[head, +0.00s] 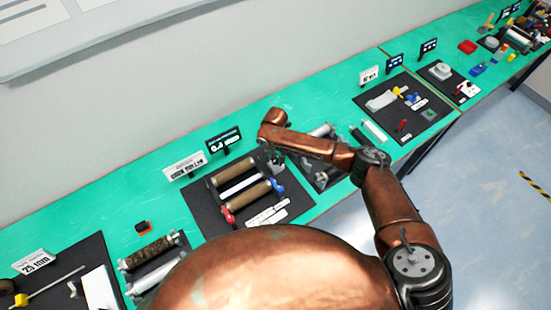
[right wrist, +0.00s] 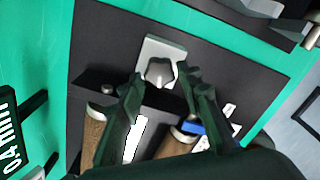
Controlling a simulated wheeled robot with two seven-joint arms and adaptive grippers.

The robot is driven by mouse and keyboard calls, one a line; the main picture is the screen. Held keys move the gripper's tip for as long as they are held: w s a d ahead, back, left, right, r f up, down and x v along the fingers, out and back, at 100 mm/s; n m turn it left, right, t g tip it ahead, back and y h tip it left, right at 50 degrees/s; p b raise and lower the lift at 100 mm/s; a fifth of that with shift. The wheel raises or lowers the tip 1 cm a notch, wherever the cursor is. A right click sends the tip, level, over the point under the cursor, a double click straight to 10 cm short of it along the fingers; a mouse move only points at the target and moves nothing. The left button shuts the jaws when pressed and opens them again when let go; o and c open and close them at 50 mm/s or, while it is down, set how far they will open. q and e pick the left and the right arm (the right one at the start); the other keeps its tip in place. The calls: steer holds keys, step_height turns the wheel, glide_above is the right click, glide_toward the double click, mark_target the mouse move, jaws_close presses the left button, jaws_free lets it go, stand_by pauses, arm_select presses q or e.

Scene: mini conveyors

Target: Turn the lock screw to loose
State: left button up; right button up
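A grey rounded knob (right wrist: 160,71), which looks like the lock screw, sits on a light grey block (right wrist: 153,47) on a black mat in the right wrist view. My right gripper (right wrist: 161,82) is open, its two dark green fingers pointing at the knob, one tip on each side. I cannot tell whether either finger touches it. In the head view my right gripper (head: 275,162) is small and dark below the copper wrist, at the right end of the roller unit; the knob is hidden there. My left gripper is not in view.
Brown rollers (head: 234,172) with red and blue end pieces (head: 277,186) lie on the black mat (head: 205,215). A dark sign (head: 224,140) and a white sign (head: 185,167) stand behind. Other mats with parts line the green table. Bare green table shows left of the mat.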

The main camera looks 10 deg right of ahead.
mark_target(276, 160)
steer(key=shift+o, duration=1.1)
step_height(276, 160, up, 12)
steer(key=shift+d, duration=0.1)
